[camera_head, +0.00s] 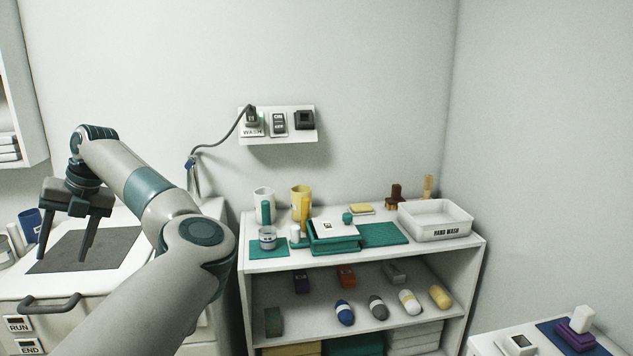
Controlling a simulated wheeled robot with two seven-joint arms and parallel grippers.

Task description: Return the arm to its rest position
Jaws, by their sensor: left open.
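My left arm (150,190) comes in from the lower left and bends at a large elbow joint. My left gripper (63,228) hangs at the far left, pointing down, with its two dark fingers apart and nothing between them. It is over or in front of the dark grey mat (105,249) on the white counter unit; the height of the fingertips above it is hard to tell. My right gripper is not in view.
A white shelf (365,259) holds mugs, teal mats and a "HAND WASH" tray (435,220). A wall panel (278,136) has a plugged-in cable. A blue cup (31,224) stands left of my gripper. A low table (487,345) is at right.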

